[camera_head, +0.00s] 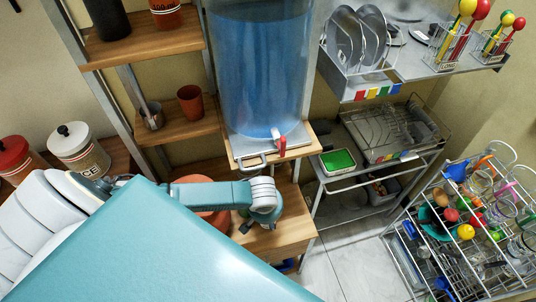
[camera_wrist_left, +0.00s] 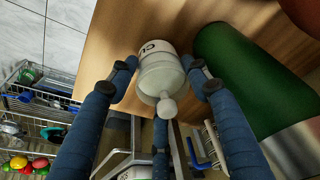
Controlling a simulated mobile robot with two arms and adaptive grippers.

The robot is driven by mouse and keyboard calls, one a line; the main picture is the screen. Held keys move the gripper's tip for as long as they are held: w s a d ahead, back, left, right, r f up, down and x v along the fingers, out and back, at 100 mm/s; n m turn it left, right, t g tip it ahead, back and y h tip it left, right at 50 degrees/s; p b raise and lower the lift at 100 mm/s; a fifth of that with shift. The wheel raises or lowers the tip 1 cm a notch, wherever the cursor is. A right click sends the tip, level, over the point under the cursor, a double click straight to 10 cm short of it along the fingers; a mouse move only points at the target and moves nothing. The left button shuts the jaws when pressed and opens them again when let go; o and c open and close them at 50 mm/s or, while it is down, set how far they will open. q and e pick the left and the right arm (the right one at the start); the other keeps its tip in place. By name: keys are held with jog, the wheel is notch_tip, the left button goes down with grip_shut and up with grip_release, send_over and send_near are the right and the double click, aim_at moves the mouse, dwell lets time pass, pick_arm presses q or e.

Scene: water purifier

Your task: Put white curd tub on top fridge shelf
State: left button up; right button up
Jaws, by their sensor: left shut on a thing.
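The white curd tub (camera_wrist_left: 160,80) shows in the left wrist view, with dark letters "CU" on its side and a round-knobbed lid. The blue fingers of my left gripper (camera_wrist_left: 160,66) close around it from both sides. In the head view my left gripper (camera_head: 247,226) points down over the low wooden shelf (camera_head: 280,232), and the tub is hidden there. I cannot tell whether the tub touches the wood. I cannot make out the fridge shelf. My right gripper is not in view.
A green cylinder (camera_wrist_left: 250,80) lies close beside the tub in the left wrist view. A large blue water container (camera_head: 262,70) with a red tap stands above the low shelf. A wire rack of utensils (camera_head: 470,230) stands at right. Tiled floor (camera_head: 345,255) between is clear.

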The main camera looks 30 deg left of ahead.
pick_arm(q)
jog(key=shift+w+a+f, duration=0.1)
jog(key=shift+w+f, duration=0.05)
jog(key=o, duration=0.9)
jog(key=shift+f, duration=0.1)
jog(key=shift+o, duration=0.7)
